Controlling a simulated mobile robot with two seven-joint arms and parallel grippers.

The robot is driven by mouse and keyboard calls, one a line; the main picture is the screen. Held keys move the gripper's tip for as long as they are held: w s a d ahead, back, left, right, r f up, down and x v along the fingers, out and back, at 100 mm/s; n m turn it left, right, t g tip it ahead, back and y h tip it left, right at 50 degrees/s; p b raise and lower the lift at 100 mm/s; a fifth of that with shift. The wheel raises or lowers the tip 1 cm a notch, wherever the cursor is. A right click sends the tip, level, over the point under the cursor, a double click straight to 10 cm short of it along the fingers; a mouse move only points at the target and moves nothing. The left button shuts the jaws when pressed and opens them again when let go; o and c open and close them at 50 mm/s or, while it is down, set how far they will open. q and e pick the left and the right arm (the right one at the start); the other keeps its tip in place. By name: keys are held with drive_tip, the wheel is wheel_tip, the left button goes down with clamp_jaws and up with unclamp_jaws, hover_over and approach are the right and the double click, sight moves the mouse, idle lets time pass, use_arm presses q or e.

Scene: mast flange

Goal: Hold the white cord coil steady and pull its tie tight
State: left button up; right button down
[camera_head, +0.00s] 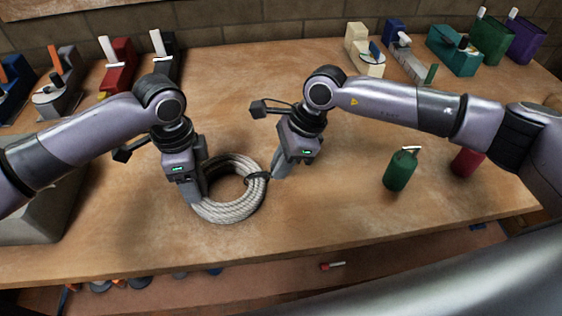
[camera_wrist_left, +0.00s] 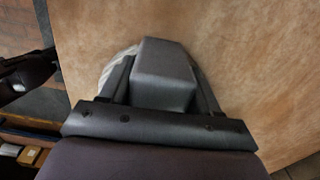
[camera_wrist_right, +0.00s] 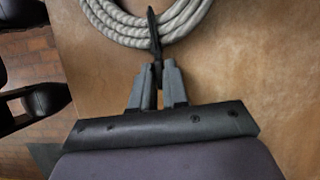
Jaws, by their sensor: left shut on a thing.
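The white cord coil (camera_head: 226,212) lies flat on the workbench. A black tie (camera_head: 258,175) wraps its right side. My left gripper (camera_head: 196,195) is shut on the coil's left side; in the left wrist view the grip (camera_wrist_left: 160,75) hides most of the coil (camera_wrist_left: 114,70). My right gripper (camera_head: 277,174) is just right of the coil at the tie. In the right wrist view the tie (camera_wrist_right: 153,35) crosses the cord (camera_wrist_right: 180,20) and its tail reaches between my right fingertips (camera_wrist_right: 158,70). The fingers are close together with a narrow gap; whether they clamp the tail is unclear.
A green canister (camera_head: 400,171) and a red one (camera_head: 467,162) stand right of my right gripper. Several coloured tools stand along the back, including a red one (camera_head: 118,66) and a teal one (camera_head: 453,50). The bench (camera_head: 330,205) is clear between coil and green canister.

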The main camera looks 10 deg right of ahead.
use_arm(q)
drive_tip(key=shift+a, duration=0.1)
use_arm(e)
drive_tip(key=shift+d, duration=2.55)
drive_tip(key=c, duration=1.2)
unclamp_jaws()
drive_tip(key=shift+r, duration=0.1)
drive_tip(key=v, duration=1.2)
use_arm(q)
drive_tip(key=o, duration=1.3)
drive_tip(key=shift+r, duration=0.1)
